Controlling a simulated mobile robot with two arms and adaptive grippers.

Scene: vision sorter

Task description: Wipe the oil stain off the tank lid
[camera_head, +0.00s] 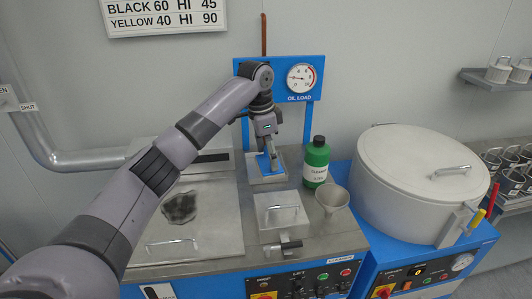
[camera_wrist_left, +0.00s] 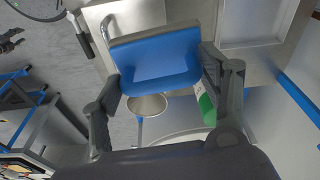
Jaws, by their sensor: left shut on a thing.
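My left gripper (camera_head: 267,148) is shut on a blue wiping pad (camera_wrist_left: 155,62), with one finger at each side of it in the left wrist view. In the head view the pad (camera_head: 264,164) is low over a small shallow tray (camera_head: 270,179) at the back of the worktop. I cannot tell whether it touches the tray. The tank lid (camera_head: 216,226) is a flat metal plate with a bar handle, left of the gripper. A dark oil stain (camera_head: 180,207) lies on it, partly beside my arm. My right gripper is not recognisable in either view.
A green cleaner bottle (camera_head: 316,162) and a funnel (camera_head: 332,198) stand right of the gripper. A small handled lid (camera_head: 281,211) is in front of it. A gauge (camera_head: 301,77) stands behind. A large white drum (camera_head: 415,180) is at the right.

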